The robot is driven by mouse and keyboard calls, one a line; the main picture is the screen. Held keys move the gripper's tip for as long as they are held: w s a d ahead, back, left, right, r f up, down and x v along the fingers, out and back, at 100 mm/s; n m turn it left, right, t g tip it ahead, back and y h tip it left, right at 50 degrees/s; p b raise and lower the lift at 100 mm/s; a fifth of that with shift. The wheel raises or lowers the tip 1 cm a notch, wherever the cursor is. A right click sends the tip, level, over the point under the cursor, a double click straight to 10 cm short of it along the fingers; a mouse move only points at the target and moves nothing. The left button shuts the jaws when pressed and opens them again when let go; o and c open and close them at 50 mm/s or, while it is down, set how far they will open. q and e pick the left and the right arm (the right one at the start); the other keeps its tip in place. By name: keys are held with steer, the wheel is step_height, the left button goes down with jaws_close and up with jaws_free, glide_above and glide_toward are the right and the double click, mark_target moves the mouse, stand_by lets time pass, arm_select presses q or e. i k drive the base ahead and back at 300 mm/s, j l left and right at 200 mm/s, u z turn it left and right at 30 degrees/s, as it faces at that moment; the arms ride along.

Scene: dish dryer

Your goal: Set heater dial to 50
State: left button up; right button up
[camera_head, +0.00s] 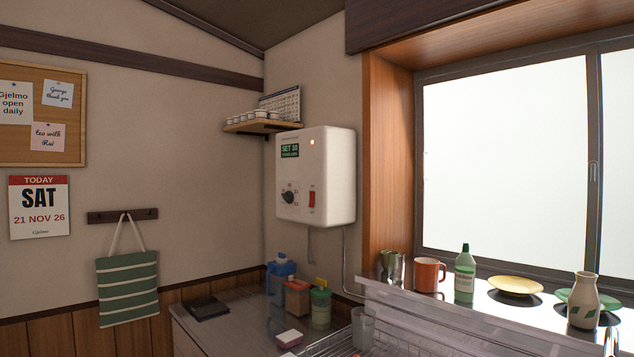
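The heater (332,180) is a white box on the wall in the corner, left of the window. Its round black dial (288,197) is on the lower left of the front face; its setting marks are too small to read. A red switch (312,199) is to the right of the dial. A green label (290,150) above reads "SET" with a number too small to read surely. A small orange light (311,142) shows at the upper right of the front. Neither of my grippers is in view.
Below the heater, a counter (235,310) holds a blue bottle, containers and a pink-and-white sponge (289,338). A wire rack (375,343) stands at the front. The sill holds an orange mug (428,274), green bottle (465,272) and plates. A shelf (262,126) sits left of the heater.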

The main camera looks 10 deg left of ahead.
mark_target(288, 197)
steer(key=i+j, duration=0.2)
steer(key=j, duration=0.3)
steer(key=i+j+u, duration=0.15)
steer(key=j, duration=0.3)
steer(key=i+j, duration=0.25)
steer(key=j, duration=0.25)
steer(key=i+j+u, duration=0.1)
steer(key=j, duration=0.35)
steer(key=i+j+u, duration=0.1)
steer(key=i+j, duration=0.2)
steer(key=j, duration=0.15)
steer(key=i+j, duration=0.25)
steer(key=j, duration=0.15)
steer(key=j+u, duration=0.05)
